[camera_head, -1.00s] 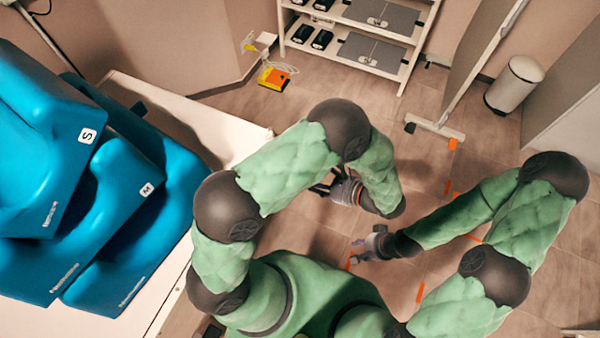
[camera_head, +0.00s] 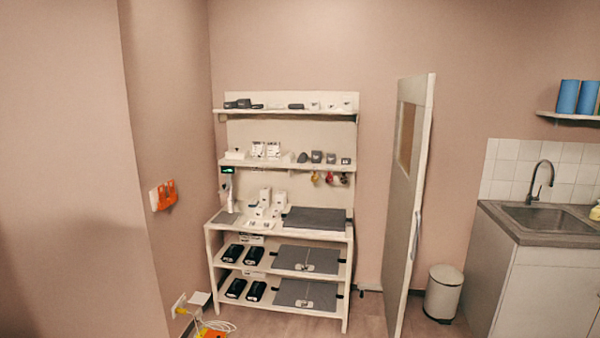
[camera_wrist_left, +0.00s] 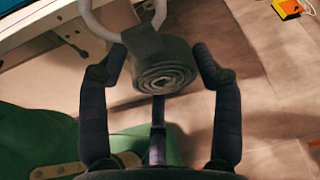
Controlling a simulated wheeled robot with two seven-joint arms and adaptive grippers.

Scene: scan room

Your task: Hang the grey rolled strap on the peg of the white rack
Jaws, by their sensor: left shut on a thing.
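The grey rolled strap (camera_wrist_left: 165,75) is in the left wrist view, its coiled end facing the camera. A white loop (camera_wrist_left: 98,22) is at its upper end and runs out of the top of the picture. My left gripper (camera_wrist_left: 160,52) is shut on the strap, with one dark finger on either side. The white rack (camera_head: 348,235) stands against the wall in the head view. Small coloured things (camera_head: 329,177) hang under its middle shelf; I cannot make out a bare peg. Neither gripper shows in the head view, and my right gripper is out of sight.
A white panel on edge (camera_head: 408,200) stands right of the rack, with a bin (camera_head: 443,293) beside it. A sink counter (camera_head: 545,240) is at the far right.

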